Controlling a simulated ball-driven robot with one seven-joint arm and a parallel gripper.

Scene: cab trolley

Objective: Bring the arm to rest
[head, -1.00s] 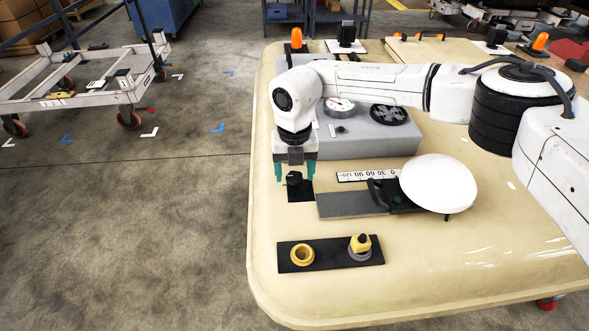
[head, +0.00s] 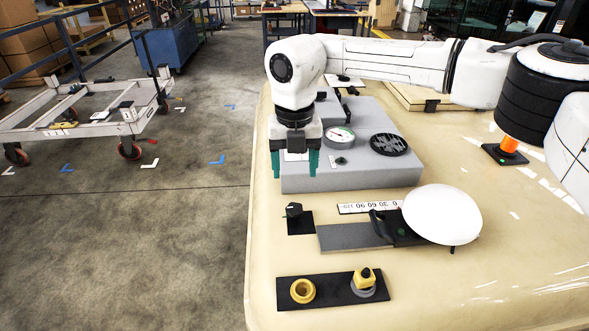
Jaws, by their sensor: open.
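My gripper (head: 296,164) has green fingers and points down at the end of my white arm. Its fingers are apart with nothing between them. It hangs in front of the left end of a grey box (head: 350,176) with a gauge (head: 340,138) and a round black grille (head: 389,145). A small black knob (head: 293,210) on a black plate stands below the fingers in the picture, clear of them. All of this is over the cream trolley top (head: 430,285).
In front are a black plate with a yellow ring (head: 302,290) and a yellow knob (head: 364,278), a white scale strip (head: 368,208), a grey slab (head: 352,237) and a white dome (head: 441,214). An orange beacon (head: 509,144) stands at right. A white cart (head: 90,122) is on the floor at left.

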